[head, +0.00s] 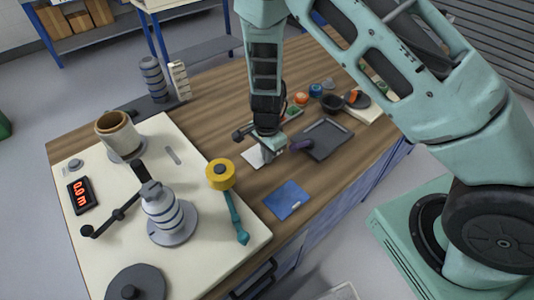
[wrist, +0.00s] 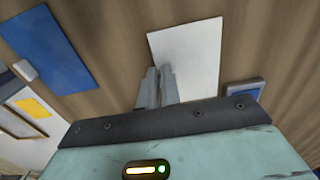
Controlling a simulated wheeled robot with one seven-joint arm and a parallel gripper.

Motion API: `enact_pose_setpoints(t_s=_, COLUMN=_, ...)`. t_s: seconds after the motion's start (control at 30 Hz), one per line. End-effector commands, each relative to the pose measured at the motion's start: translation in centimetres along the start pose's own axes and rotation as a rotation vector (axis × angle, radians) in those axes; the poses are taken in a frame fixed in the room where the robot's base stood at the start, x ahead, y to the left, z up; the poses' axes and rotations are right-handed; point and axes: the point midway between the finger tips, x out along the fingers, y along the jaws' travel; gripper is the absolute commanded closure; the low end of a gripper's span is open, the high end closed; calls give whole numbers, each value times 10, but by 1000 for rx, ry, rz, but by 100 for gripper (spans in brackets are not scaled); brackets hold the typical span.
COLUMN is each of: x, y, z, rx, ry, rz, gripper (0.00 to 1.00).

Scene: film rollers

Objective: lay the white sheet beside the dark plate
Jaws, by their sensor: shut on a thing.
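The white sheet (head: 254,157) is at my gripper (head: 276,152), left of the dark plate (head: 327,138) in the head view, with a gap between them. In the wrist view the white sheet (wrist: 190,50) is a pale rectangle over the wood. My gripper's fingers (wrist: 157,88) are close together at its near edge, shut on it. I cannot tell whether the sheet touches the tabletop or is slightly above it. My gripper hides part of the sheet in the head view. The dark plate is flat with a raised rim.
A blue sheet (head: 287,200) with a small white block lies in front. A yellow roll (head: 220,174) and teal tool (head: 236,217) are left of the blue sheet. A dark bowl (head: 331,103) and small balls stand behind the plate.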

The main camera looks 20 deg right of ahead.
Motion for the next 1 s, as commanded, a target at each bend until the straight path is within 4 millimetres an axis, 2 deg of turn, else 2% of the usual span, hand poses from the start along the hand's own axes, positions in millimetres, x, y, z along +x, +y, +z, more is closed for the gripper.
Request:
enact_pose_setpoints(t_s=0.03, x=3, y=0, z=0, rx=0, ry=0, rz=0, gripper=100)
enact_pose_setpoints(t_s=0.13, x=2, y=0, z=0, rx=0, ry=0, rz=0, gripper=73)
enact_pose_setpoints(t_s=0.4, x=1, y=0, z=0, rx=0, ry=0, rz=0, gripper=73)
enact_pose_setpoints(t_s=0.57, x=-10, y=-1, z=0, rx=-2, ry=-1, rz=-2, gripper=73)
enact_pose_setpoints(t_s=1.0, x=-96, y=0, z=1, rx=-3, ry=0, rz=-2, gripper=73)
